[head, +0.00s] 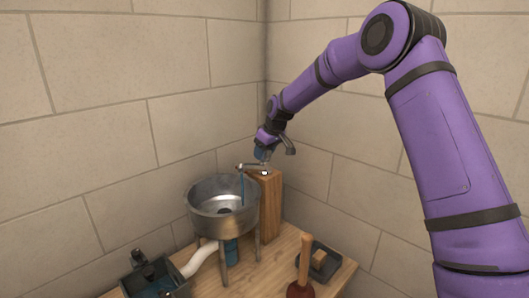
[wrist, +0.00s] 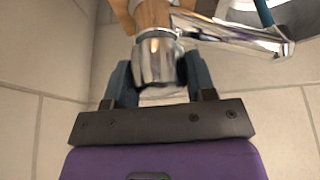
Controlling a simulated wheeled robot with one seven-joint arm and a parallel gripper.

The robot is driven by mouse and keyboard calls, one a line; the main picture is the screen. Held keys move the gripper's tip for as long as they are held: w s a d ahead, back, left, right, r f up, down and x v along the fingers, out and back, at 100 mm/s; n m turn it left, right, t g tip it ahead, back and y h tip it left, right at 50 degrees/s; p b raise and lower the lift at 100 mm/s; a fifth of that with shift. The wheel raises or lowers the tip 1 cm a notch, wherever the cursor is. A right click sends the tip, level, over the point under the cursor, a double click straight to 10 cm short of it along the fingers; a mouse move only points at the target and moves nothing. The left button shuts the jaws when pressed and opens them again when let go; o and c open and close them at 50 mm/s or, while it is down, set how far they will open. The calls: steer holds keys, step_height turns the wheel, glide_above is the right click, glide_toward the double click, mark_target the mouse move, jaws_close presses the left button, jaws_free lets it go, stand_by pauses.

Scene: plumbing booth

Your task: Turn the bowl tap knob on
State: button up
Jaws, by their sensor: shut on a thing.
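The chrome tap sits on top of a wooden post (head: 270,205), beside a grey metal bowl (head: 222,215) on legs. Its spout (wrist: 235,35) reaches toward the right in the wrist view and, in the head view, out over the bowl. A thin blue stream of water (head: 242,188) hangs from the spout into the bowl. My gripper (head: 262,155) is above the tap. In the wrist view its two blue-grey fingers (wrist: 158,74) are shut on the chrome knob (wrist: 155,58), one on each side. In the head view the knob is mostly hidden by the gripper.
A plunger (head: 302,275) stands at the front right of the wooden table, with a dark tray (head: 326,258) behind it. A dark bin (head: 150,278) with blue inside is at the left. A white pipe (head: 202,260) bends under the bowl. Block walls close the corner behind.

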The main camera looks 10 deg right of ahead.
stand_by(0.3)
steer(key=o, duration=0.9)
steer(key=v, duration=1)
steer(key=shift+d+r, duration=0.15)
steer(key=shift+r, duration=0.2)
